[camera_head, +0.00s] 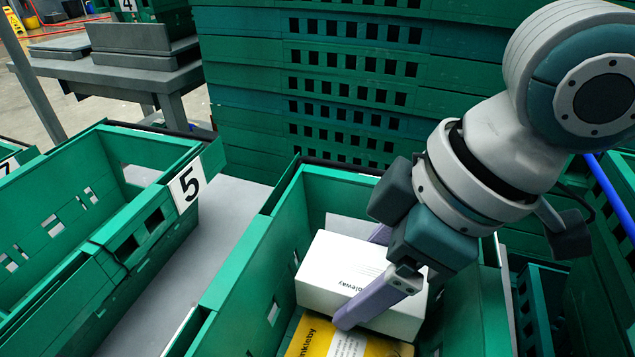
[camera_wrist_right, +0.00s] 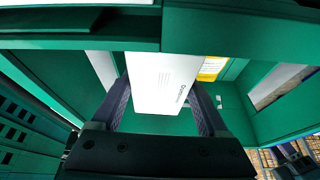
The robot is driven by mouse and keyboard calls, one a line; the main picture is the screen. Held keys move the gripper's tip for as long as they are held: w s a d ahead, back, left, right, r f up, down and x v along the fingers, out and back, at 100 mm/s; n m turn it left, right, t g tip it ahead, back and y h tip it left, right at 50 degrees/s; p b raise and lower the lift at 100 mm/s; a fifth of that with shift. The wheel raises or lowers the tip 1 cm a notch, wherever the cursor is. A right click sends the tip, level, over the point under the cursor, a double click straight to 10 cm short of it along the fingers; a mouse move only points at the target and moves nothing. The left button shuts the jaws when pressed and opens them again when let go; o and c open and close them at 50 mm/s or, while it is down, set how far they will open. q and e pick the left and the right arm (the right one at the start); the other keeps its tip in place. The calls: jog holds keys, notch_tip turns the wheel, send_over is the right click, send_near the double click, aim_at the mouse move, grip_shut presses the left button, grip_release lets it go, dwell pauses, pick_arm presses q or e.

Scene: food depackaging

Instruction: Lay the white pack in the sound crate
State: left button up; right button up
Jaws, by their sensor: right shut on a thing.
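The white pack (camera_head: 335,268) is a box with dark printing on its side. My right gripper (camera_head: 362,290) is shut on it, one lilac finger across the near side and the other mostly hidden behind it. The pack is inside the walls of a green crate (camera_head: 240,275), above or against a yellow pack (camera_head: 312,338); I cannot tell if they touch. The right wrist view shows the white pack (camera_wrist_right: 165,60) between both fingers. No marking shows whether this crate is the sound one. My left gripper is not in view.
Another green crate (camera_head: 110,232) labelled 5 stands at the left, with a grey surface (camera_head: 225,215) between the two. A tall stack of green crates (camera_head: 350,90) rises behind. A grey table (camera_head: 120,75) with more crates stands at the back left.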

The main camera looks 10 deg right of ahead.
jog(key=shift+f, duration=0.6)
jog(key=o, duration=1.4)
